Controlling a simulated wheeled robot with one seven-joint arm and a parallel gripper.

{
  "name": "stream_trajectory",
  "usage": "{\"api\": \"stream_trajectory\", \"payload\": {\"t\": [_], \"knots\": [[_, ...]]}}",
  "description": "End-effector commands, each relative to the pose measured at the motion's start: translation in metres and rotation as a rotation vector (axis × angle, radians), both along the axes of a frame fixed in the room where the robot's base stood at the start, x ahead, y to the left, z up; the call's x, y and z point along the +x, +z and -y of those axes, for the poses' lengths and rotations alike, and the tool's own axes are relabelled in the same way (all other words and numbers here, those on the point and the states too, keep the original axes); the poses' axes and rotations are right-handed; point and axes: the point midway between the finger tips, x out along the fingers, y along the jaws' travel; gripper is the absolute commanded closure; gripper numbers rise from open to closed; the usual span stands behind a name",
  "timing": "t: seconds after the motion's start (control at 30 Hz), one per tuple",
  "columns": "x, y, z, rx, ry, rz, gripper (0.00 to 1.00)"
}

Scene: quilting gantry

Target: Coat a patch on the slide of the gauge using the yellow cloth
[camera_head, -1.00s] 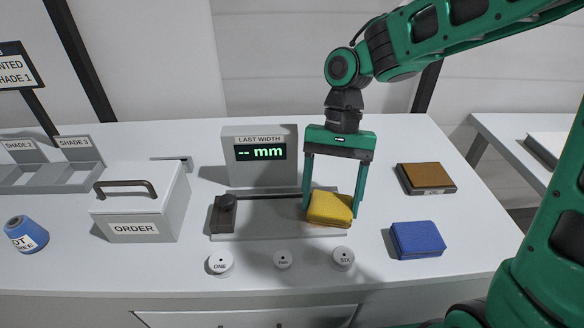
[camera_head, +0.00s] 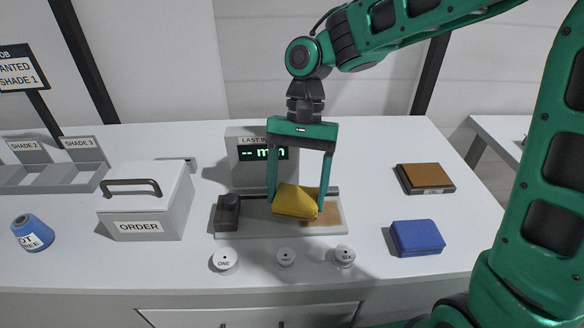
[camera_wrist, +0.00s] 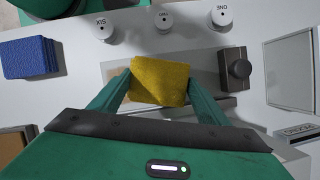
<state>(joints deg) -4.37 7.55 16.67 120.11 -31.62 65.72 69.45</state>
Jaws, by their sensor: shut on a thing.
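My gripper (camera_head: 298,205) is shut on the yellow cloth (camera_head: 293,201), a folded pad held between its two green fingers; the cloth also shows in the wrist view (camera_wrist: 160,82). The cloth is over the slide of the gauge (camera_head: 262,222), a flat grey plate with a dark block and knob (camera_head: 229,211) at its left end. A brownish patch (camera_head: 322,215) shows on the slide just right of the cloth. I cannot tell whether the cloth touches the plate. The gauge's display (camera_head: 247,166) reads "-- mm" and is partly hidden by my gripper.
Three round white weights (camera_head: 286,257) stand in front of the gauge. A blue pad (camera_head: 417,238) and a brown-topped pad (camera_head: 425,178) lie to the right. The ORDER box (camera_head: 146,210), a blue spool (camera_head: 32,232) and the shade tray (camera_head: 62,180) are at left.

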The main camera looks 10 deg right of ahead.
Motion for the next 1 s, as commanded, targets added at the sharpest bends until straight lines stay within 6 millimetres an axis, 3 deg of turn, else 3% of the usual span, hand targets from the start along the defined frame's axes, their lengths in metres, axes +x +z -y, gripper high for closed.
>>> {"api": "stream_trajectory", "payload": {"t": [0.6,1.0], "knots": [[0.002,0.054,0.009,0.000,-0.016,-0.001,0.55],[0.002,0.059,0.011,-0.001,-0.018,-0.003,0.55]]}}
